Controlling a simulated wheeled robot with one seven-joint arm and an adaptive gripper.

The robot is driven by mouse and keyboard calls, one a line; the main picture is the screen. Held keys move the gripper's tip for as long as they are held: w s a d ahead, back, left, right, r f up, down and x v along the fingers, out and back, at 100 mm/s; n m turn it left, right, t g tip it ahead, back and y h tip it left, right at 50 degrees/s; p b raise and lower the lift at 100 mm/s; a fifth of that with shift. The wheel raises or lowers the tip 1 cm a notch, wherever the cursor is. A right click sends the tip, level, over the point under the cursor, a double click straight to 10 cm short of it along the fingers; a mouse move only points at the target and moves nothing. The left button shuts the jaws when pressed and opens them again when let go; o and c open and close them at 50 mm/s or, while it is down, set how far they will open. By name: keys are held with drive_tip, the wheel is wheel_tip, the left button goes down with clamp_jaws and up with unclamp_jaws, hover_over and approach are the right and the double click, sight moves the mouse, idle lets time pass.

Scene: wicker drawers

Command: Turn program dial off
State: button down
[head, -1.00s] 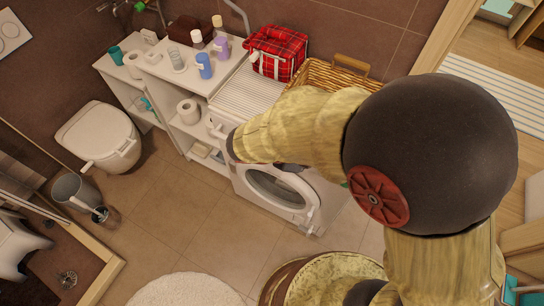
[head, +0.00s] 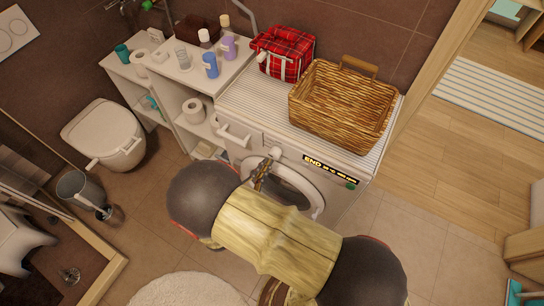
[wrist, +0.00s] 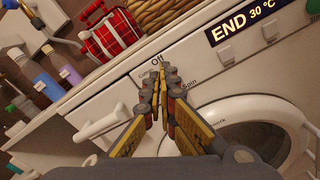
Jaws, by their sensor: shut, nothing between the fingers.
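The white washing machine (head: 237,157) stands against the wall, its front panel facing me. Its program dial (head: 275,153) is a small pale knob on the panel. In the wrist view the printed "Off" mark (wrist: 157,59) shows just above my fingertips, with more labels to either side. My gripper (wrist: 162,70) is shut and empty, pointing at the dial's spot and covering most or all of the dial. I cannot tell whether the fingertips touch it or where the dial points. In the head view my gripper (head: 265,167) is just below left of the dial.
The display (wrist: 241,20) reads "END 30 °C". A detergent drawer handle (wrist: 103,126) juts out left of my gripper; the round door (head: 297,190) is below. A wicker basket (head: 343,103) and a red plaid bag (head: 283,52) stand on top. Bottles (head: 210,65) stand on the left shelf.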

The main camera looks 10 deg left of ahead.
sight(271, 157)
drive_tip(key=x, duration=0.3)
drive_tip(key=shift+w+d, duration=0.15)
drive_tip(key=shift+w, duration=0.1)
drive_tip(key=shift+w+r, duration=0.1)
drive_tip(key=shift+r, duration=0.05)
idle(0.3)
drive_tip(key=shift+d, duration=0.15)
idle(0.5)
drive_tip(key=shift+d+f, duration=0.7)
drive_tip(key=shift+d, duration=0.3)
drive_tip(key=shift+s+d+f, duration=0.1)
drive_tip(key=shift+s+f, duration=0.05)
drive_tip(key=shift+s, duration=0.15)
drive_tip(key=shift+f, duration=0.1)
drive_tip(key=shift+s, duration=0.1)
